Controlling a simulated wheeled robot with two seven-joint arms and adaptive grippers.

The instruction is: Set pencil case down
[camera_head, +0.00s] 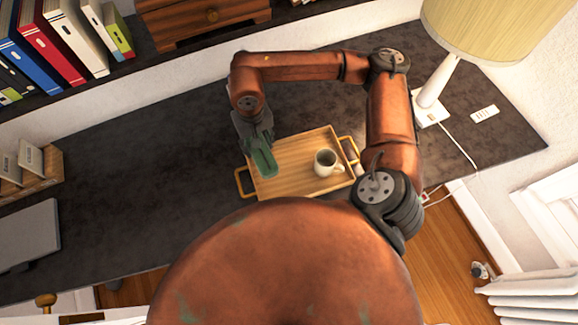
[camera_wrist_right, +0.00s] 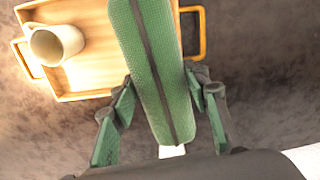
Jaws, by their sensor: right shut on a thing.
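The pencil case is green and long, with a dark zip line; it runs up the middle of the right wrist view (camera_wrist_right: 153,70). My right gripper (camera_wrist_right: 162,98) is shut on it, with a finger on each side. In the head view the green pencil case (camera_head: 264,161) hangs below my right gripper (camera_head: 257,140), over the left part of the wooden tray (camera_head: 291,189). Whether the case touches the tray is hard to tell. My left gripper is not in view.
A white mug (camera_head: 326,163) stands in the tray's right half. A lamp (camera_head: 432,95) stands at the desk's right. A laptop-like grey panel (camera_head: 32,236) and a wooden holder (camera_head: 42,172) are at the left. The dark desk (camera_head: 150,165) left of the tray is clear.

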